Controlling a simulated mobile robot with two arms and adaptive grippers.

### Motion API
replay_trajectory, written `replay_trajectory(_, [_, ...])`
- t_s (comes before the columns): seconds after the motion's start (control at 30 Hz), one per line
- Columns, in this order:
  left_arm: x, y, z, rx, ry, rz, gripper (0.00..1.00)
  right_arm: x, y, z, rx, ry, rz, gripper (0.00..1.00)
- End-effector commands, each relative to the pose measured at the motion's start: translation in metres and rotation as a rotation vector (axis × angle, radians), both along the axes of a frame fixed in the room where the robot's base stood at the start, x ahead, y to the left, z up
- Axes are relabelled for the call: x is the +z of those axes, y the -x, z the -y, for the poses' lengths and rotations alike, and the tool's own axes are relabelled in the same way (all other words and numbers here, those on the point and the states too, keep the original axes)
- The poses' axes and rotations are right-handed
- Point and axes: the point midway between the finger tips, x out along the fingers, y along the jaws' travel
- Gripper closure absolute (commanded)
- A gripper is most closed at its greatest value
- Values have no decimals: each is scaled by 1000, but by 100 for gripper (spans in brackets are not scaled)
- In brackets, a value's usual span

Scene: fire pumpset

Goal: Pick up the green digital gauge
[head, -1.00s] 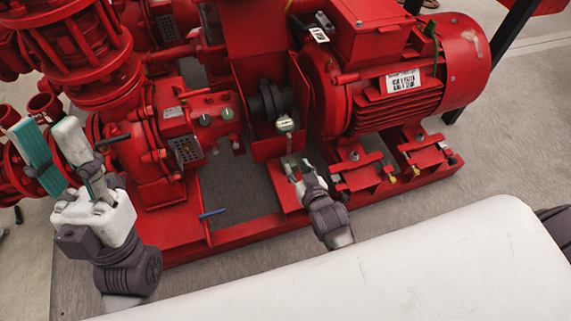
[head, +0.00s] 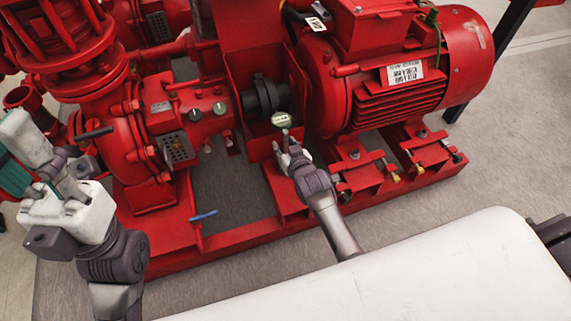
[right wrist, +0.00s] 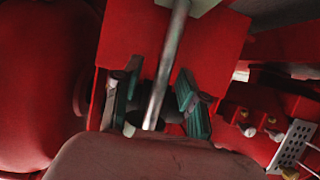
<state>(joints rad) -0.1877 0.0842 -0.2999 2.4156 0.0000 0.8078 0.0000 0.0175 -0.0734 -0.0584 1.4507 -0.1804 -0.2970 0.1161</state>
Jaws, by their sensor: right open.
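In the right wrist view a thin metal rod (right wrist: 168,65), seemingly the gauge's stem, runs down between the two open fingers of the right gripper (right wrist: 160,100). I cannot tell whether either finger touches it. My left gripper (head: 20,158) is at the left edge of the head view, open and empty, away from the gauge.
The red motor (head: 390,85) stands right of the gauge and the red pump casing (head: 150,140) left of it. Grey floor (head: 480,180) is clear at right.

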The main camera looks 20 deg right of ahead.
Motion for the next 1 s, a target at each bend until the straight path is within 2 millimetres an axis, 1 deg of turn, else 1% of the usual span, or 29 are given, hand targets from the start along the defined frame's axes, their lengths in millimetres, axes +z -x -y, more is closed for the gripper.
replay_trajectory(0.17, [1, 0, 0, 0, 0, 0, 64, 1, 0, 0, 0, 0, 0, 58])
replay_trajectory(0.4, [1, 0, 0, 0, 0, 0, 64, 1, 0, 0, 0, 0, 0, 98])
replay_trajectory(0.43, [1, 0, 0, 0, 0, 0, 64, 1, 0, 0, 0, 0, 0, 100])
replay_trajectory(1.0, [1, 0, 0, -1, 1, 0, 64, 4, -1, 0, 0, -1, 7, 100])
